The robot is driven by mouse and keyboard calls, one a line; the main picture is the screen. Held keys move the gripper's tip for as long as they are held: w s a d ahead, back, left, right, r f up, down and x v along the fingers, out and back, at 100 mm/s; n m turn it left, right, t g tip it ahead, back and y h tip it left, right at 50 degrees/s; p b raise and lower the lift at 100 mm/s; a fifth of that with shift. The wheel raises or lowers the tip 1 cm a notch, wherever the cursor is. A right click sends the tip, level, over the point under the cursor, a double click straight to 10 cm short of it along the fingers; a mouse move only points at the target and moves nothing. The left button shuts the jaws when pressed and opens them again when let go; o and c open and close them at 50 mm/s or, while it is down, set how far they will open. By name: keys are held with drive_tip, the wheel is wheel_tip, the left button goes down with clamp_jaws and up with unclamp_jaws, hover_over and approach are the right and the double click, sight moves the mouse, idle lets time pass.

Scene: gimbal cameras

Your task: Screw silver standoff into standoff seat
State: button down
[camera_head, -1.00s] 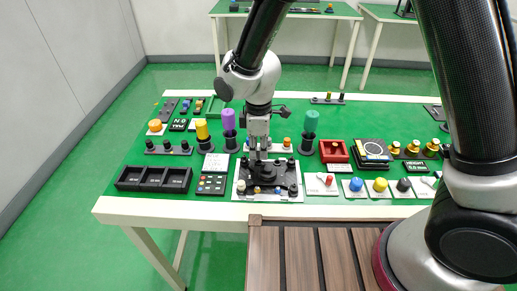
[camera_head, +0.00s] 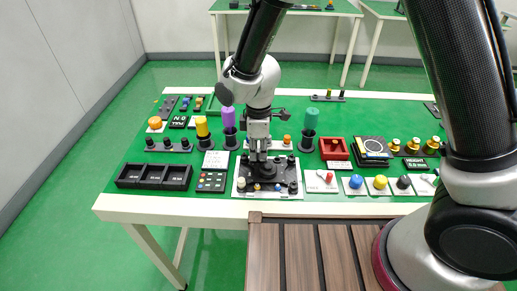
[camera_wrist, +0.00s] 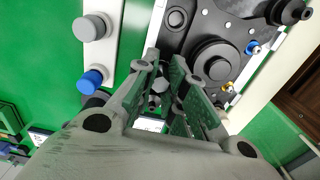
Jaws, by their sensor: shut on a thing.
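My gripper (camera_head: 259,156) is over the back of the black plate (camera_head: 282,187), which lies on a white base near the table's front edge. In the wrist view my gripper (camera_wrist: 165,88) points toward the plate's edge, and its fingers are shut on a small grey-silver part, the silver standoff (camera_wrist: 160,86). The fingers hide most of it. The plate also shows in the wrist view (camera_wrist: 240,38), with a large round black knob, several dark posts and small blue and brass pieces. Whether the standoff touches a seat cannot be told.
A black three-compartment tray (camera_head: 153,177) and a button panel (camera_head: 211,182) stand left of the plate. Colored knobs, including a blue one (camera_head: 355,182), line the right. Tall purple (camera_head: 228,117) and green (camera_head: 310,117) cylinders stand behind. A red box (camera_head: 334,149) sits back right.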

sight(259, 150)
drive_tip(key=c, duration=1.4)
unclamp_jaws()
wheel_tip(259, 150, up, 12)
drive_tip(key=shift+f, duration=0.1)
